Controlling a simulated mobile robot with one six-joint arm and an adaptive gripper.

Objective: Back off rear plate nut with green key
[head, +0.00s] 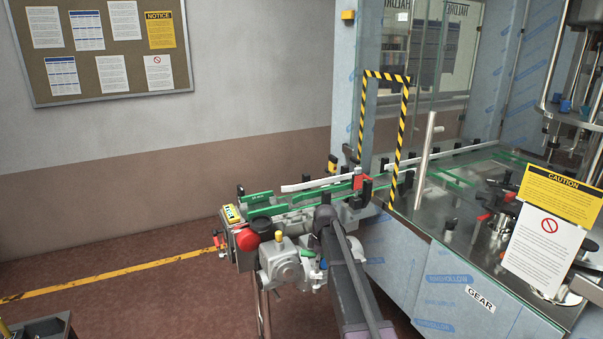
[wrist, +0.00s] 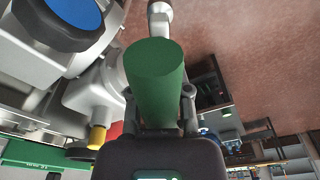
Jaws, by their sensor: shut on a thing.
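My gripper (wrist: 159,95) is shut on the green key (wrist: 156,68), a thick green cylinder standing out between the two fingers in the wrist view. A silver round part (wrist: 160,14) shows just beyond the green cylinder; I cannot tell whether it belongs to the key or to the machine. I cannot pick out the rear plate nut in either view.
A silver gearbox (head: 284,262) and a red button (head: 247,240) sit at the conveyor end, left of my arm. Green guide rails (head: 268,209) run above it. A glass-walled machine stands right, with a caution sign (head: 562,197).

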